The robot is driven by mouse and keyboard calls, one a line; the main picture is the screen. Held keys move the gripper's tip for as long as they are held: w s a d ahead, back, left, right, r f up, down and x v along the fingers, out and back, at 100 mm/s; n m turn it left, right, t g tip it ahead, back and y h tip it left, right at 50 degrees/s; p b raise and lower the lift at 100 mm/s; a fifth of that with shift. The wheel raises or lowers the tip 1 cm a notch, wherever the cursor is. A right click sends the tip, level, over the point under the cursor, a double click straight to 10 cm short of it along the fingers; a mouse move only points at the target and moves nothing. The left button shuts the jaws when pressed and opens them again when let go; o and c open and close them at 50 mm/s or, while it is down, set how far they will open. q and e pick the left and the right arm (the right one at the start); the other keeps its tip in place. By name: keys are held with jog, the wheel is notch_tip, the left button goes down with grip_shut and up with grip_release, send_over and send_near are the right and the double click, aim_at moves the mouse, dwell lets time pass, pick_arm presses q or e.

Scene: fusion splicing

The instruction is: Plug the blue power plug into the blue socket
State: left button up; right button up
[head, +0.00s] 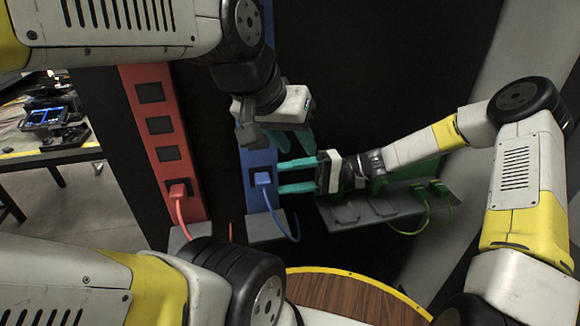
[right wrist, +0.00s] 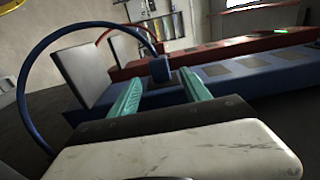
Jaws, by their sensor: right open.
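The blue power plug (head: 263,178) sits against the lower part of the upright blue socket strip (head: 258,158), with its blue cable hanging below. I cannot tell how deep it is seated. My right gripper (head: 281,174) comes from the right with its teal fingers apart, one above and one below the plug's height. In the right wrist view the plug (right wrist: 160,68) stands just beyond and between the open fingertips (right wrist: 163,85), with nothing held. My left gripper (head: 292,145) hangs above my right one, in front of the blue strip; its jaw opening is unclear.
A red socket strip (head: 163,138) with a red plug (head: 178,189) stands left of the blue one. A green-plugged strip (head: 375,207) lies right, below my right forearm. A round wooden table (head: 340,295) is in front. A bench with equipment (head: 45,118) stands far left.

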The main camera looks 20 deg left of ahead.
jog(key=shift+v, duration=1.45)
